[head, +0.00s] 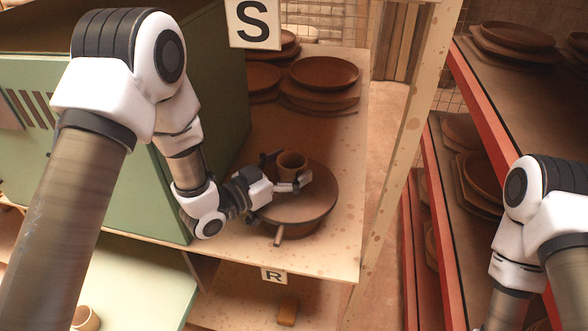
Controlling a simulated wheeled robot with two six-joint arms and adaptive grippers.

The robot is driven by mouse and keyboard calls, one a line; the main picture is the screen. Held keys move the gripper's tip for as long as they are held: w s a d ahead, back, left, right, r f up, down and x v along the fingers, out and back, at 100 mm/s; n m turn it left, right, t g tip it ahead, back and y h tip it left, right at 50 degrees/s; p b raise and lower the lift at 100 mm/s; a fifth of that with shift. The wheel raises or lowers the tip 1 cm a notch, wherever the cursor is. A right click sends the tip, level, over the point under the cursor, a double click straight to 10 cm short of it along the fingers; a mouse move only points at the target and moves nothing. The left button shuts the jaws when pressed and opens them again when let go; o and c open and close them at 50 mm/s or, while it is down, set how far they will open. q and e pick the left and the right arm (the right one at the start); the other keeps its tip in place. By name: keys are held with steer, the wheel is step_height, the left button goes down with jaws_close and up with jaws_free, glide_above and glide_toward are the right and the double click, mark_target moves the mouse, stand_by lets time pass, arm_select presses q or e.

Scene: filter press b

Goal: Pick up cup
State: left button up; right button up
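A small brown clay cup (292,163) stands upright on a wide round brown dish (312,205) on the speckled shelf board. My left gripper (286,170) reaches in from the left at the cup's height. Its two fingers are spread, one at the cup's left side and one at its front right, with the cup between them. I cannot tell whether either finger touches the cup. The cup's lower part is partly hidden by the near finger. My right arm shows at the right edge; its gripper is out of view.
A green cabinet (215,120) stands left of the cup. Stacked brown plates (322,85) lie behind it. A pale post (412,130) and a red-edged rack (480,110) stand to the right. Another cup (85,318) is at lower left, and a small block (287,312) lies below.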

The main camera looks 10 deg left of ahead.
arm_select(q)
steer(key=c, duration=0.6)
steer(key=shift+w+d+f, duration=0.15)
steer(key=shift+c, duration=0.6)
